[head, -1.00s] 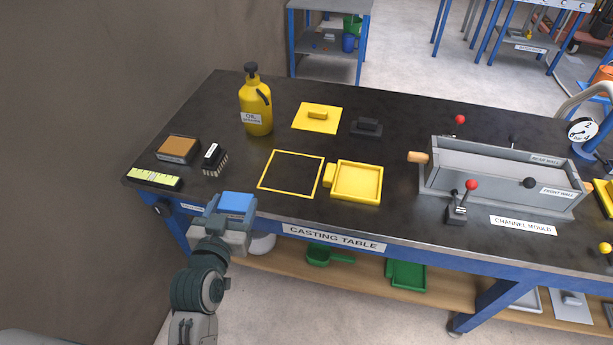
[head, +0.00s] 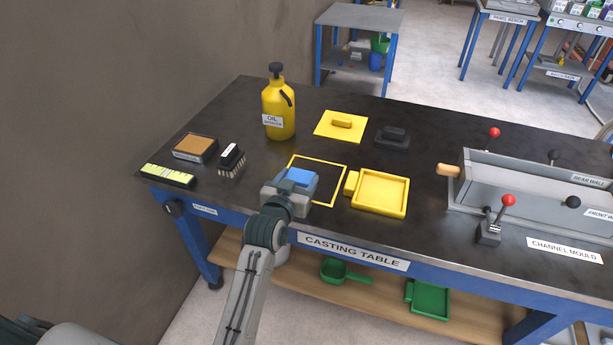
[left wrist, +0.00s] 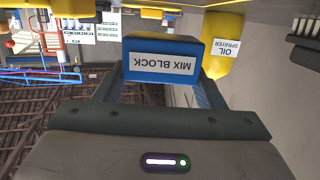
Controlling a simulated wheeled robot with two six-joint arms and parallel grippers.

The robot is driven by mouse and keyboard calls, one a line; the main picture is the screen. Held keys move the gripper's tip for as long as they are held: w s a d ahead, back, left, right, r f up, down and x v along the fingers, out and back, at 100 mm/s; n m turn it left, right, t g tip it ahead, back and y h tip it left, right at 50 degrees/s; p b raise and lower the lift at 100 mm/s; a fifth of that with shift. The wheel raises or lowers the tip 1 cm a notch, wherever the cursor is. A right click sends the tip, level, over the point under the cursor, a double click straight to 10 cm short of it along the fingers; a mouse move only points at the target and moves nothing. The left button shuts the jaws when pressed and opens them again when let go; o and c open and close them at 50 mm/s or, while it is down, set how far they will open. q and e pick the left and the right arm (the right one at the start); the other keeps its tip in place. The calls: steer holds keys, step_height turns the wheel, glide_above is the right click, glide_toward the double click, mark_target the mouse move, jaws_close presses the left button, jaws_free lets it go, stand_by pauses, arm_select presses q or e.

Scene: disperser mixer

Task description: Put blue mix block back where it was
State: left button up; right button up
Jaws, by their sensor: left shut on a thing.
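The blue mix block (head: 301,178) is in my left gripper (head: 292,184), above the near edge of the casting table (head: 250,195). In the left wrist view the mix block (left wrist: 160,64) sits between the two fingers, its label upside down, and my left gripper (left wrist: 155,90) is shut on it. A yellow square outline (head: 335,200) on the table lies just behind and to the right of the block, partly hidden by it. My right gripper is not in view.
The yellow tray (head: 380,192) is right of the outline. A brush (head: 231,160), a brown-topped block (head: 194,147) and the yellow oil sprayer (head: 279,108) stand to the left and behind. A yellow float (head: 341,126) and a dark float (head: 392,138) lie farther back. The channel mould (head: 520,185) is at right.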

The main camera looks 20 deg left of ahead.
mark_target(304, 173)
arm_select(q)
steer(key=w, duration=0.5)
steer(key=shift+d+f, duration=0.25)
steer(key=shift+d, duration=0.1)
steer(key=shift+f+p, duration=0.55)
steer(key=shift+f, duration=1.15)
steer(key=shift+f, duration=0.15)
steer(key=o, duration=1.2)
steer(key=shift+o, duration=0.2)
